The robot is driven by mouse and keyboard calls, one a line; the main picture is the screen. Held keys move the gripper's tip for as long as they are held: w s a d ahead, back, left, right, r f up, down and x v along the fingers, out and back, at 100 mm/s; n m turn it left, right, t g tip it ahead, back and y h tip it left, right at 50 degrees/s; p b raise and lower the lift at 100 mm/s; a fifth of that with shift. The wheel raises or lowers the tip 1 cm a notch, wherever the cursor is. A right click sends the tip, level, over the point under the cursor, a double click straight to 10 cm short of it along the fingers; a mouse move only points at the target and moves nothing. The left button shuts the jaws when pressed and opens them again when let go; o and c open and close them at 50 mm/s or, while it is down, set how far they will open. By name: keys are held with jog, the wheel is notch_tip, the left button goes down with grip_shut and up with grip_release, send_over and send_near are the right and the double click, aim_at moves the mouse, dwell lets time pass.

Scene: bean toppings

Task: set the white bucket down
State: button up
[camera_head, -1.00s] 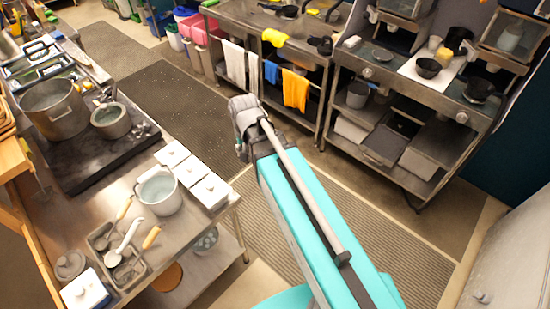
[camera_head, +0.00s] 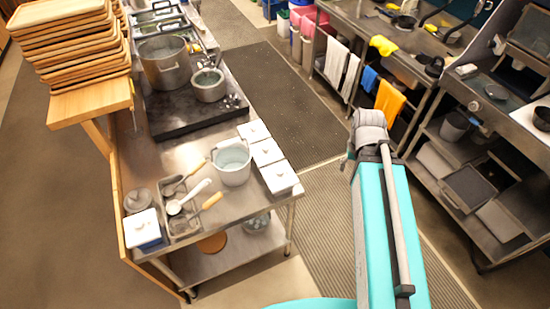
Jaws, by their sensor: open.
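The white bucket (camera_head: 231,166) stands upright on the steel table, its open top facing up. It is beside the row of white lidded containers (camera_head: 266,152) and behind the tray of utensils. My gripper (camera_head: 348,160) is at the far end of my teal arm, well to the right of the bucket and apart from it, over the floor. Only a small grey part of it shows; the wrist hides most of the fingers. It holds nothing that I can see.
A utensil tray (camera_head: 182,212) with ladles and a small white box (camera_head: 142,226) are at the table's near end. A large pot (camera_head: 165,62) and a smaller pot (camera_head: 208,85) stand on a black stove. Wooden trays (camera_head: 70,45) are stacked at left. An aisle separates the table from shelves at right.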

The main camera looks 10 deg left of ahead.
notch_tip(320, 180, down, 14)
jog(key=b, duration=1.3)
jog(key=shift+r, duration=0.2)
jog(key=shift+c, duration=0.6)
jog(key=shift+a, duration=0.1)
